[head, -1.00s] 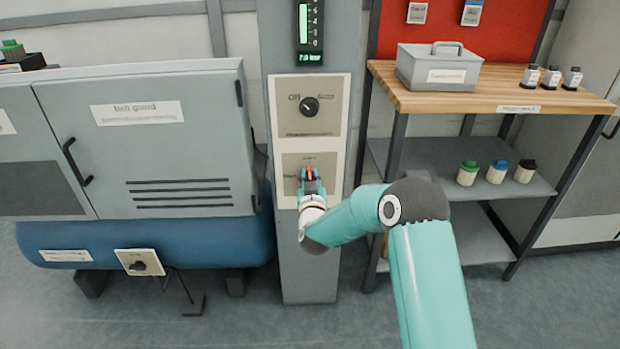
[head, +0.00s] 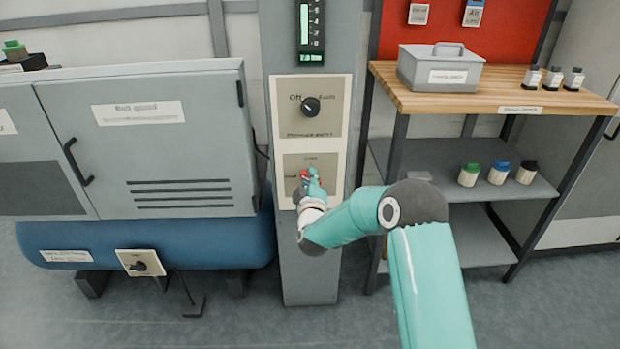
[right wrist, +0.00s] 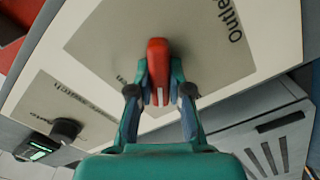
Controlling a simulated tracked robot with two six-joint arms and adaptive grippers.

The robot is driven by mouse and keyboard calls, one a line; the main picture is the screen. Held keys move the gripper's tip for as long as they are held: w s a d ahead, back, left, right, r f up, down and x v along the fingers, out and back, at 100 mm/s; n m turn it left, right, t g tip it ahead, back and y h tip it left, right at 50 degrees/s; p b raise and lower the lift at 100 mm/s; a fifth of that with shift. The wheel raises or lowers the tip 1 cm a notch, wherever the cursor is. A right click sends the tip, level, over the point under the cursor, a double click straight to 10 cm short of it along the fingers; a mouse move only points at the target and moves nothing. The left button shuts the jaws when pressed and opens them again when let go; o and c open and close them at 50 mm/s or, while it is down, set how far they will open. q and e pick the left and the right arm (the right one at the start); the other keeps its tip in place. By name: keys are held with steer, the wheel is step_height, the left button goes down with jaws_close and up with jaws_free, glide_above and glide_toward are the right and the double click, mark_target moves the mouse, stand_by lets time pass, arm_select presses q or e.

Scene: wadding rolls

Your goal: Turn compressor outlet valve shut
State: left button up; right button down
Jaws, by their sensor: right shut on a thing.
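The red outlet valve handle (head: 304,176) is on the lower plate (head: 292,162) of the grey column. My right gripper (head: 311,182) is at this plate, shut on the handle and covering most of it in the head view. In the right wrist view the red handle (right wrist: 158,55) stands between the two fingers of my right gripper (right wrist: 159,78). The plate (right wrist: 205,45) there carries the word "outlet", and other lettering is partly hidden by the fingers. My left gripper is not in view.
A black pressure switch knob (head: 310,106) sits on the plate above, under a green-lit gauge (head: 311,30). The grey compressor housing (head: 160,140) and blue tank (head: 200,243) stand left. A wooden-topped bench (head: 500,100) with a grey toolbox (head: 440,68) stands right.

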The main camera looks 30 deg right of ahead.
steer(key=n, duration=0.4)
steer(key=shift+w+a+f+n+p, duration=0.1)
steer(key=shift+a+f+n+p, duration=0.05)
steer(key=shift+a+n+p, duration=0.15)
steer(key=shift+f+n+p, duration=0.2)
steer(key=shift+n+p, duration=0.1)
steer(key=shift+n, duration=1)
steer(key=c, duration=1.1)
jaws_free()
steer(key=shift+d, duration=0.1)
steer(key=v, duration=1.2)
